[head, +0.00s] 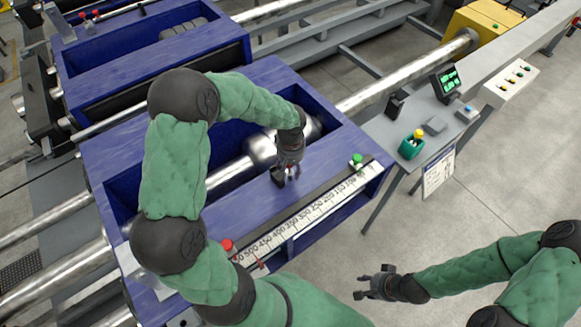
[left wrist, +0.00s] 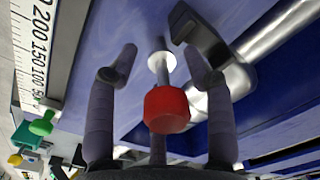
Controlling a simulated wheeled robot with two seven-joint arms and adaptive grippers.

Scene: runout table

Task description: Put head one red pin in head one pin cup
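In the left wrist view a red-knobbed pin (left wrist: 166,110) stands between the fingers of my left gripper (left wrist: 160,56), with a gap on each side. Its metal stem runs to a pale round fitting (left wrist: 160,62) on the blue surface. In the head view my left gripper (head: 286,174) is over the blue head (head: 240,205), beside a black bracket (head: 278,179), and hides that pin. Another red-topped pin (head: 228,246) is near the scale's left end. A green cup (head: 410,149) with a yellow top stands on the side table. My right gripper (head: 372,285) looks open and empty above the floor.
A numbered scale (head: 310,213) runs along the blue head's front edge, with a green knob (head: 357,160) at its right end. The grey side table (head: 400,125) carries a small screen (head: 446,82). Steel bars cross the machine.

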